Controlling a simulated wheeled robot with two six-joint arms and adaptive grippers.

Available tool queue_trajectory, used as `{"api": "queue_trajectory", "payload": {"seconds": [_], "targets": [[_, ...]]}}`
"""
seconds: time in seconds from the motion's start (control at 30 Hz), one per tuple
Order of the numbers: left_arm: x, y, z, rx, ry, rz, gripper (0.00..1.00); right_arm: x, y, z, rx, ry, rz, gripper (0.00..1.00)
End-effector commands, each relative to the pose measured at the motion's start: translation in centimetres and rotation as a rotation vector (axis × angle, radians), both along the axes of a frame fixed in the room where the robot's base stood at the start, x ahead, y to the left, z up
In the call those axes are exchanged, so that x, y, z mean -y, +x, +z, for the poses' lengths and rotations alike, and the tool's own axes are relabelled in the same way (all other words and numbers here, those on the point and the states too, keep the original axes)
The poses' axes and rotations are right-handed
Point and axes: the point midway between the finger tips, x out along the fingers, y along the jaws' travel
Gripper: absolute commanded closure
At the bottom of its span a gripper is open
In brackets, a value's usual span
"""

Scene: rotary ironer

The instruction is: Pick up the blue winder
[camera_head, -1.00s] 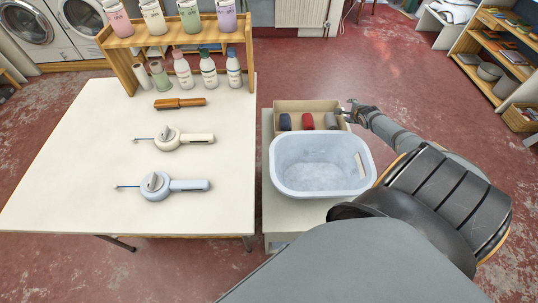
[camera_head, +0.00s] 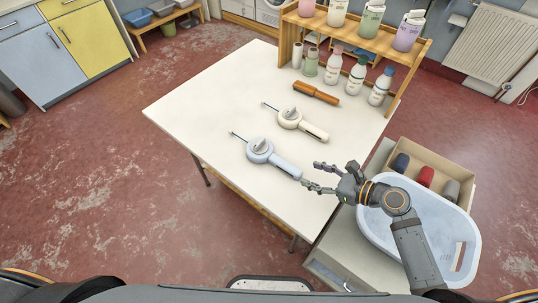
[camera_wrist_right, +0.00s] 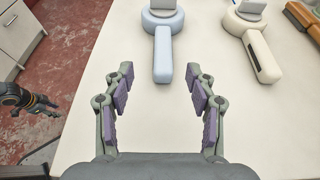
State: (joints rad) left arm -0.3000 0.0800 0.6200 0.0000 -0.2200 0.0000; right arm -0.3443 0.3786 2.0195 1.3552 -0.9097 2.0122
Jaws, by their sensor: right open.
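The blue winder (camera_head: 260,151) lies flat on the white table, its handle pointing toward my right gripper. In the right wrist view the pale blue winder (camera_wrist_right: 163,22) is at the top, its handle running down between the fingers. My right gripper (camera_head: 309,175) is open at the handle's free end, its fingers (camera_wrist_right: 160,76) spread to either side; contact cannot be told. Part of my left arm (camera_wrist_right: 25,100) shows at the left edge of the right wrist view; the state of its gripper is unclear.
A cream winder (camera_head: 290,118) and an orange-brown wooden tool (camera_head: 316,94) lie beyond on the table (camera_head: 215,110). A wooden rack (camera_head: 357,45) with bottles stands at the back. A pale basin (camera_head: 462,225) and a box (camera_head: 440,162) of rolled items are on the right.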

Motion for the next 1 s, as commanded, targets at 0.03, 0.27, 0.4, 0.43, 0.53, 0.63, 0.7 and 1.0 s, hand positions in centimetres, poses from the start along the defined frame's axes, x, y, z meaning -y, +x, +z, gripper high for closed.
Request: {"api": "queue_trajectory", "payload": {"seconds": [0.03,0.27,0.4,0.43,0.53,0.63,0.7,1.0], "targets": [[0.0,0.0,0.0,0.0,0.0,0.0,0.6,-0.2,0.2,-0.1,0.002,0.001,-0.002,0.43],[0.0,0.0,0.0,0.0,0.0,0.0,0.6,-3.2,2.4,-1.5,0.003,0.005,-0.004,0.43],[0.0,0.0,0.0,0.0,0.0,0.0,0.6,-4.6,3.5,-2.3,0.003,0.0,-0.003,0.43],[0.0,0.0,0.0,0.0,0.0,0.0,0.6,-4.8,3.6,-2.5,0.003,-0.001,-0.002,0.43],[0.0,0.0,0.0,0.0,0.0,0.0,0.6,-5.0,3.7,-2.7,0.002,-0.004,-0.001,0.43],[0.0,0.0,0.0,0.0,0.0,0.0,0.6,-5.2,3.9,-2.8,0.001,-0.003,-0.002,0.43],[0.0,0.0,0.0,0.0,0.0,0.0,0.6,-6.0,4.6,-3.3,0.002,0.0,-0.002,0.43],[0.0,0.0,0.0,0.0,0.0,0.0,0.6,-8.6,6.7,-5.0,0.002,-0.005,-0.001,0.43]]}}
